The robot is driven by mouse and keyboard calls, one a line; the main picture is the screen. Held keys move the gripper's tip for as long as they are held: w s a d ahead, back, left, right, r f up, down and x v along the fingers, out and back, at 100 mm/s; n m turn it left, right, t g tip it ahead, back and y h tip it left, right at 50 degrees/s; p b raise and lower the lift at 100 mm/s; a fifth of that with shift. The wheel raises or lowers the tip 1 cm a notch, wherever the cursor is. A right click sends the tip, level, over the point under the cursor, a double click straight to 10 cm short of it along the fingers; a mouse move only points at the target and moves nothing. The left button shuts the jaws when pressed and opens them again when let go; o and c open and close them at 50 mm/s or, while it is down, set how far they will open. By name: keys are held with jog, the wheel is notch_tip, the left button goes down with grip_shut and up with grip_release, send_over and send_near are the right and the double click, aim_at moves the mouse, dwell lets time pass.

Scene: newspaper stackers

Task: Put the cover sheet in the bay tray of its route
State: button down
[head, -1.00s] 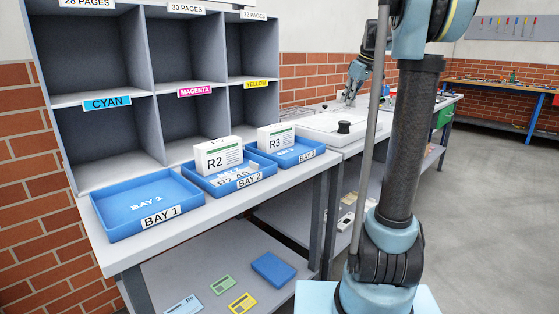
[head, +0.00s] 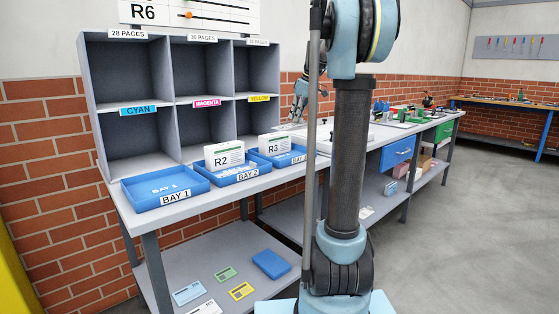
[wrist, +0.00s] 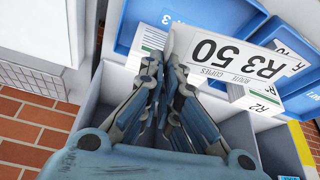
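The white cover sheet (wrist: 235,62), printed R3 50, is in the wrist view. My gripper (wrist: 168,65) appears shut on its left end and holds it above the bay trays. In the head view my gripper (head: 298,112) is behind the R3 bundle, partly beside my arm's column; the sheet is not clear there. The blue Bay 3 tray (head: 312,159) holds a white bundle marked R3 (head: 275,147). The Bay 2 tray (head: 217,180) holds a bundle marked R2 (head: 222,156). The Bay 1 tray (head: 165,188) is empty.
A grey pigeonhole rack (head: 166,72) stands behind the trays on the bench. A lower shelf (head: 215,262) holds several coloured cards and a blue block (head: 271,264). Open floor lies at right.

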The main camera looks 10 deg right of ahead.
jog(key=m, duration=0.2)
send_over(296, 154)
jog(key=d, duration=0.1)
notch_tip(296, 154, down, 5)
jog(key=shift+t+h, duration=0.3)
jog(key=f, duration=0.4)
jog(key=shift+s+d+f, duration=0.1)
jog(key=shift+s+f, duration=0.25)
jog(key=shift+f, duration=2.35)
jog(key=c, duration=1.8)
grip_release()
jog(key=shift+c, duration=0.2)
jog(key=shift+o, duration=0.2)
